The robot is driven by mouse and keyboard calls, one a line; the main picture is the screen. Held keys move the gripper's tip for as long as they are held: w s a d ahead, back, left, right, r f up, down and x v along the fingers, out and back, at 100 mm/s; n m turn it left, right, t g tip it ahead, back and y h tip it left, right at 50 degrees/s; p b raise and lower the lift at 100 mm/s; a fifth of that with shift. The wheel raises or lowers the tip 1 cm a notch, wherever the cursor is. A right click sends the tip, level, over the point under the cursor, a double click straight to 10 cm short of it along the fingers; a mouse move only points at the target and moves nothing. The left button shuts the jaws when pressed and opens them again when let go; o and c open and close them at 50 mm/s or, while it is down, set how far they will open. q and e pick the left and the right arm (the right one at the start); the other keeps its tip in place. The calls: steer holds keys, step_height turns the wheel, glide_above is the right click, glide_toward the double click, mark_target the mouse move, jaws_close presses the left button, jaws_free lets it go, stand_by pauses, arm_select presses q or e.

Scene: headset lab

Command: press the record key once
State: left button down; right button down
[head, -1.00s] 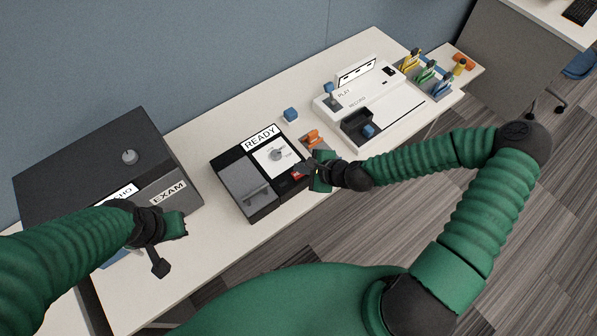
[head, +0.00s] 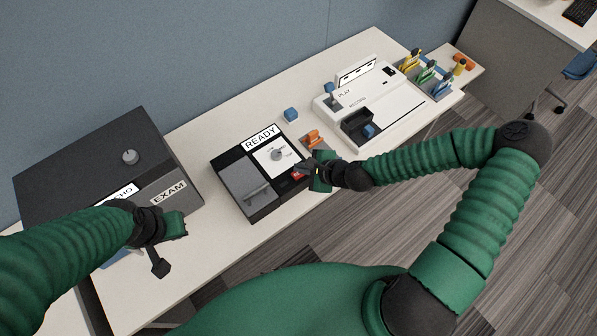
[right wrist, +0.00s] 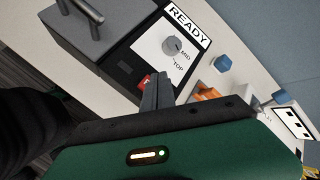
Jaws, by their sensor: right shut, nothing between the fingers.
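The white device (head: 405,103) at the right of the table carries the words PLAY and RECORD. A blue block (head: 328,88) sits by PLAY and another (head: 368,131) sits in a dark recess near RECORD; I cannot tell which part is the record key. My right gripper (head: 304,167) is shut and empty, over the right edge of the black READY box (head: 236,160). Its fingers (right wrist: 156,92) are close to a red part (head: 298,175) on that box, partly hidden; contact cannot be told. My left gripper (head: 165,245) is near the EXAM box; its jaws are unclear.
The READY box has a knob (head: 277,155) and a handle. An orange piece (head: 313,137) and a blue cube (head: 291,114) lie beyond it. The dark EXAM box (head: 85,165) fills the left. Coloured holders (head: 428,75) stand at the far right. A blue wall backs the table.

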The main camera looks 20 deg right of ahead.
mark_target(301, 175)
steer(key=shift+f, duration=0.1)
steer(key=shift+f, duration=0.25)
steer(key=shift+f+b, duration=0.35)
steer(key=shift+f, duration=0.1)
stand_by(0.5)
steer(key=shift+r+p, duration=0.85)
steer(key=shift+p, duration=0.05)
step_height(301, 175, up, 5)
steer(key=p, duration=0.5)
steer(key=shift+r, duration=0.15)
